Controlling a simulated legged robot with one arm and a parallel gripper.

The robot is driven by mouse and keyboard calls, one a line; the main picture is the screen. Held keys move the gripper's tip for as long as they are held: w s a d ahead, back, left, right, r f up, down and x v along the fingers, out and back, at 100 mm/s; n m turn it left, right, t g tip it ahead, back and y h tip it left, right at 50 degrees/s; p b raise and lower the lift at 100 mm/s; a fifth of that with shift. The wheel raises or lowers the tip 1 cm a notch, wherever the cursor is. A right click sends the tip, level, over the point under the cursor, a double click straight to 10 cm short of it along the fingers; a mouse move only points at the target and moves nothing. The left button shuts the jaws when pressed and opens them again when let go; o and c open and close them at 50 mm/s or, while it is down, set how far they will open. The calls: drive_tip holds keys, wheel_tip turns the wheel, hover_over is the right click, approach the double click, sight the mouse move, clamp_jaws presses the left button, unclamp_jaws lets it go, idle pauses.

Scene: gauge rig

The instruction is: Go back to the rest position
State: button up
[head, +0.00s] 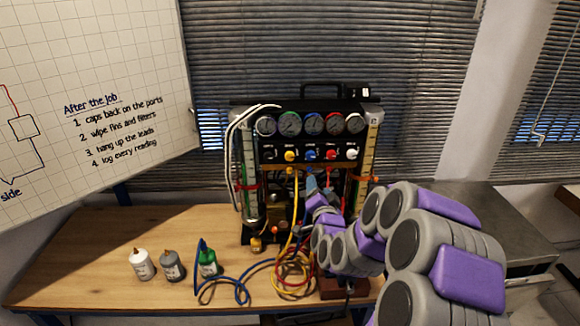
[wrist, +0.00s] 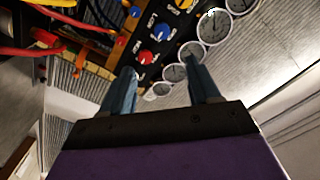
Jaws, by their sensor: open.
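My gripper shows in the wrist view (wrist: 163,88) with its two blue-grey fingers apart and nothing between them. In the head view my gripper (head: 311,184) is in front of the gauge rig (head: 268,154), just below its row of coloured knobs. The rig stands upright on the wooden bench and carries several round gauges (head: 314,123). The blue knob (head: 310,154) is just above my fingertips in the head view. In the wrist view the red knob (wrist: 146,57) and blue knob (wrist: 161,32) lie beyond the fingers. I cannot tell whether a finger touches the rig.
Yellow, red and blue hoses (head: 291,277) hang from the rig and coil on the wooden bench (head: 90,245). White, grey and green bottles (head: 142,264) stand at the left. A whiteboard (head: 90,60) is behind. A grey metal table (head: 500,235) is at the right.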

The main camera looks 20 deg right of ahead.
drive_tip(key=s+a+f+n+g+y+b, duration=0.1)
drive_tip(key=s+a+f+n+g+y, duration=0.25)
drive_tip(key=s+a, duration=0.3)
drive_tip(key=s+a+f+n+g+y+b, duration=0.2)
drive_tip(key=s+a+f+n+g, duration=0.15)
drive_tip(key=s+a+g, duration=0.35)
drive_tip(key=s+a+n+g+b, duration=0.1)
drive_tip(key=s+g, duration=0.3)
drive_tip(key=s, duration=1.2)
drive_tip(key=s+a+n+g+b, duration=0.1)
drive_tip(key=s+a+n+g, duration=0.2)
drive_tip(key=s, duration=1.3)
drive_tip(key=shift+a+n+g+b, duration=0.4)
drive_tip(key=shift+n+g, duration=0.3)
drive_tip(key=shift+g, duration=0.15)
drive_tip(key=shift+d+r+h, duration=0.1)
drive_tip(key=shift+d+h, duration=0.05)
drive_tip(key=shift+h, duration=0.1)
